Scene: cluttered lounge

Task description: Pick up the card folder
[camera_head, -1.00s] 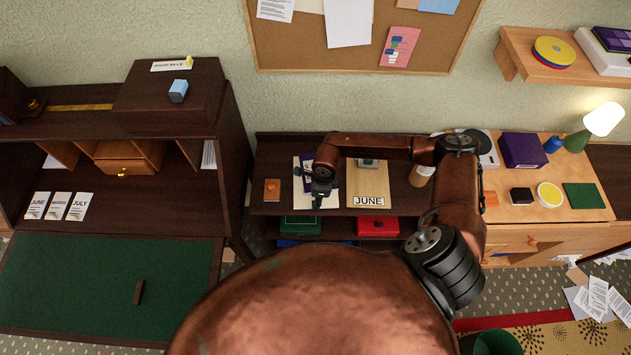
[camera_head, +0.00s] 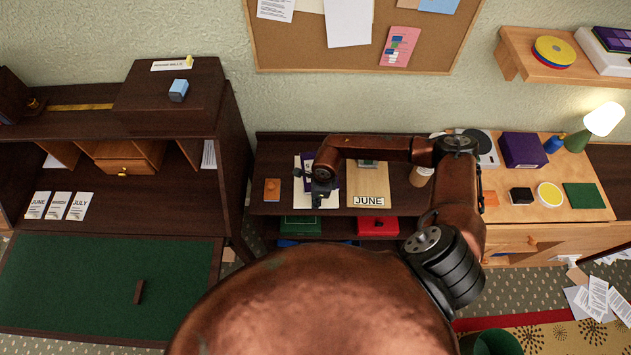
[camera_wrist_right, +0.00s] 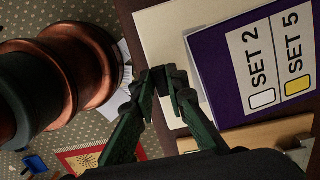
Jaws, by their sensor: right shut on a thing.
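In the right wrist view the cream card (camera_wrist_right: 190,45) shows beside and under the purple panel (camera_wrist_right: 215,85), which bears labels reading SET 2 and SET 5. My right gripper (camera_head: 318,200) is over the folder's near part in the head view. My left gripper is not in view.
A small orange item (camera_head: 272,190) lies left. Green (camera_head: 300,226) and red (camera_head: 378,226) boxes sit below the shelf top. A dark cabinet (camera_head: 233,150) stands left, a wooden desk (camera_head: 560,190) right.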

